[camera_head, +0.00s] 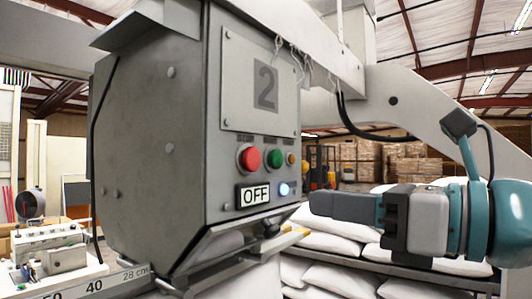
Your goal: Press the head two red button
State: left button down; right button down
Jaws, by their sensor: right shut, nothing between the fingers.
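The red button (249,158) is round and sits on the front panel of the grey machine head (235,85) marked with a large "2". My right gripper (314,204) comes in from the right, shut and empty. Its tip points left, to the right of the panel and lower than the red button, and appears apart from the panel. My left gripper is not in view.
White sacks (335,243) are stacked behind my right arm. A measuring rail (110,282) and white equipment (50,245) are at lower left.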

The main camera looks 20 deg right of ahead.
aim_at(256, 160)
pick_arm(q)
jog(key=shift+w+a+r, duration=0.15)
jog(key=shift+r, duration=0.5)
pick_arm(e)
jog(key=shift+m+t+h, duration=0.4)
jog(key=shift+t+h, duration=0.1)
jog(key=shift+t, duration=0.3)
jog(key=s+d+r, duration=0.2)
jog(key=d+r, duration=0.1)
jog(key=shift+d, duration=0.3)
